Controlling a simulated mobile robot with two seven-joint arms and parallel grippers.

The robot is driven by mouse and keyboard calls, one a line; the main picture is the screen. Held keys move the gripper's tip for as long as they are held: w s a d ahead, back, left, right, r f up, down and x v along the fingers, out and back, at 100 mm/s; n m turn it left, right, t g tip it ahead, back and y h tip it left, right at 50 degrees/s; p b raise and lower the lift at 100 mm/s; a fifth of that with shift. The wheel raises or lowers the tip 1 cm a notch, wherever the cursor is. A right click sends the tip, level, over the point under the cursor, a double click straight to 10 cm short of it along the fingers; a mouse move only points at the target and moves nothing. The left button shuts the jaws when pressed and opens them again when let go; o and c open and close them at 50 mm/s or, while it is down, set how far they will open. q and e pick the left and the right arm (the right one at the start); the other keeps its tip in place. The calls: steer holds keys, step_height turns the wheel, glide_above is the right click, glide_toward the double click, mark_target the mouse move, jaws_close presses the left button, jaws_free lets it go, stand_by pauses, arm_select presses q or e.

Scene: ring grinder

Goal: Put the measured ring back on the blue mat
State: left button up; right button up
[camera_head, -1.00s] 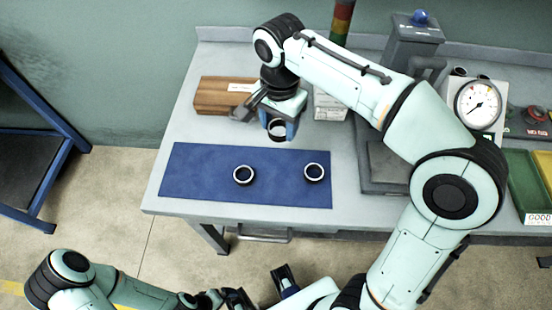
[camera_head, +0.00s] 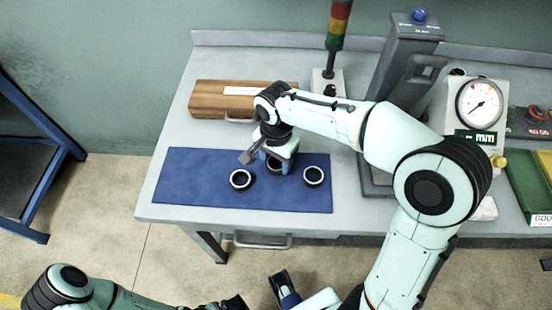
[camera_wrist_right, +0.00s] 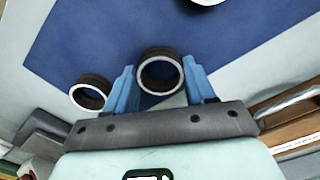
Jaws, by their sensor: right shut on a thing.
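The blue mat (camera_head: 195,190) lies along the front left of the bench. Two dark rings with bright rims, a left ring (camera_head: 240,187) and a right ring (camera_head: 314,185), lie on it. My right gripper (camera_head: 273,162) is over the mat between and slightly behind them. It is shut on a third ring, which shows between the blue fingers in the right wrist view (camera_wrist_right: 160,53). I cannot tell whether this ring touches the mat. My left gripper (camera_head: 262,294) is at the bottom edge, partly cut off, its fingers apart and away from the bench.
To the right are a grey column machine (camera_head: 400,65), a dial gauge (camera_head: 480,102) and a green tray (camera_head: 525,180). My right arm spans the bench. The mat's left part is clear.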

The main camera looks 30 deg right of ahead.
steer(key=o, duration=1.2)
steer(key=shift+f, duration=0.1)
steer(key=shift+r, duration=0.2)
step_height(320, 180, up, 12)
steer(key=shift+f+p, duration=0.1)
steer(key=shift+p, duration=1)
